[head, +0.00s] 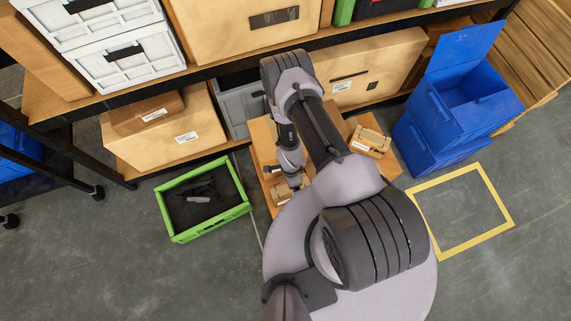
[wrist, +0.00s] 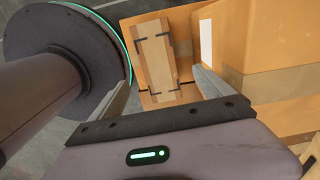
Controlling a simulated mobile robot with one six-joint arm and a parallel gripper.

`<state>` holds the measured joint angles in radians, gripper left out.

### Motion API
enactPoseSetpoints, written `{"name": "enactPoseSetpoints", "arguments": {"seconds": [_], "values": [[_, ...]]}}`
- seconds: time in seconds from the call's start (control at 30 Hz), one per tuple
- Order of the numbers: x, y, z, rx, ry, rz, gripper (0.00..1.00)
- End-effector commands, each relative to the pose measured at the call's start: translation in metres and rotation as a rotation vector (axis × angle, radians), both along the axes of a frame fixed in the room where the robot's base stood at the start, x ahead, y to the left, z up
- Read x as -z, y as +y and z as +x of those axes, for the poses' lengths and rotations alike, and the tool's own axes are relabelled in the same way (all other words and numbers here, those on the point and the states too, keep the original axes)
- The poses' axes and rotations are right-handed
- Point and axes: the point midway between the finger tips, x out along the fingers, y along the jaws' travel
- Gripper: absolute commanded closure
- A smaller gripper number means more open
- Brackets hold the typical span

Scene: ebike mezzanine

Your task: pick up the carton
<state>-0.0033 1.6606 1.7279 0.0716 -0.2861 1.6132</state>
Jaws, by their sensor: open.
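A small brown carton with dark corner marks (wrist: 155,62) lies on an orange-brown surface in the wrist view. In the head view a small carton (head: 283,193) shows just below my gripper (head: 287,180), partly hidden by my arm. In the wrist view my gripper (wrist: 166,92) is open, with one finger on each side of the carton's near end in the picture. The fingers look apart from the carton; I cannot tell the height gap between them.
A larger taped box (wrist: 275,85) is close to the right finger. Another carton (head: 370,141) is right of my arm. A green-rimmed crate (head: 172,222) stands left, blue crates (head: 428,120) right. A shelf beam (head: 225,74) runs behind. Floor inside the yellow outline (head: 460,210) is clear.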

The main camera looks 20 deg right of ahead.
Motion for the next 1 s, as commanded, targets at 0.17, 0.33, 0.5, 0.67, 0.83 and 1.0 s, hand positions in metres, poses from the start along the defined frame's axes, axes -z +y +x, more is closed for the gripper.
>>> {"name": "enactPoseSetpoints", "arguments": {"seconds": [0.17,0.33,0.5,0.67,0.83,1.0], "values": [[0.047,0.0,0.0,-0.001,0.001,0.0,0.09],[0.06,-0.001,0.0,-0.001,0.0,0.0,0.09],[0.094,-0.005,-0.004,-0.001,0.001,0.0,0.09],[0.108,-0.004,-0.003,-0.002,0.0,0.0,0.09],[0.105,-0.004,-0.003,-0.002,0.001,0.0,0.17],[0.105,-0.004,-0.003,-0.002,0.001,0.0,0.5]]}}
